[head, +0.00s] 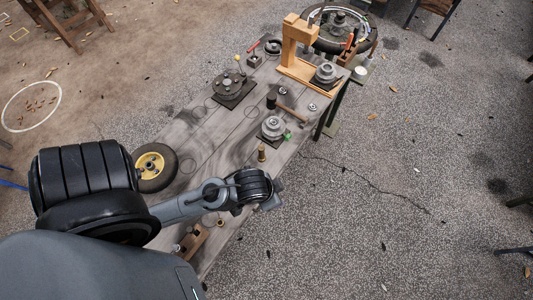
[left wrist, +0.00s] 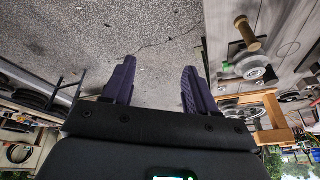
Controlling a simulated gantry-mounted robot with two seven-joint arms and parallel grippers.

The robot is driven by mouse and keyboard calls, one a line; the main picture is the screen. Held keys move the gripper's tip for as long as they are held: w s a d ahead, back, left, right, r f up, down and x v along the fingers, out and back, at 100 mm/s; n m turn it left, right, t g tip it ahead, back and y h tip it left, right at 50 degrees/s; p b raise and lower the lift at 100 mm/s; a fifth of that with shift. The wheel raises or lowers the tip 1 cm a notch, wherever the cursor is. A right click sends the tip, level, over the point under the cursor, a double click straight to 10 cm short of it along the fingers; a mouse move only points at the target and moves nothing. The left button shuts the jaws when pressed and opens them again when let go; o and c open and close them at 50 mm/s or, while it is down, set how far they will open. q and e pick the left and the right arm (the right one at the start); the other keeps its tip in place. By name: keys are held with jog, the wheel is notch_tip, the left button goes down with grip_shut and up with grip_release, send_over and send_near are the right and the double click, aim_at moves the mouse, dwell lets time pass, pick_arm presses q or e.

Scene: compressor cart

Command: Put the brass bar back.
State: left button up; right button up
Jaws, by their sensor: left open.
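A short brass bar (head: 261,153) stands upright on the grey wooden bench (head: 217,140), near its right edge. It also shows at the upper right of the left wrist view (left wrist: 248,35). My left gripper (head: 271,203) hangs past the bench's right edge, nearer to me than the bar and apart from it. In the left wrist view its two dark fingers (left wrist: 158,68) are spread, with only bare pavement between them. My right gripper is in neither view.
Beside the bar stands a round metal part on a dark plate (head: 273,128), with a hammer (head: 291,111) behind it. A yellow-hubbed wheel (head: 155,167) leans at the bench's left edge. A wooden press frame (head: 297,45) stands at the far end. Pavement at right is open.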

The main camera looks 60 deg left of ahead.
pick_arm(q)
jog(key=shift+s+r+m, duration=0.15)
jog(key=shift+s+r, duration=0.3)
jog(key=shift+s, duration=0.15)
jog(key=shift+s+r+m, duration=0.15)
jog(key=shift+s+r, duration=0.25)
jog(key=shift+s, duration=0.2)
notch_tip(320, 180, up, 13)
jog(key=p, duration=1.3)
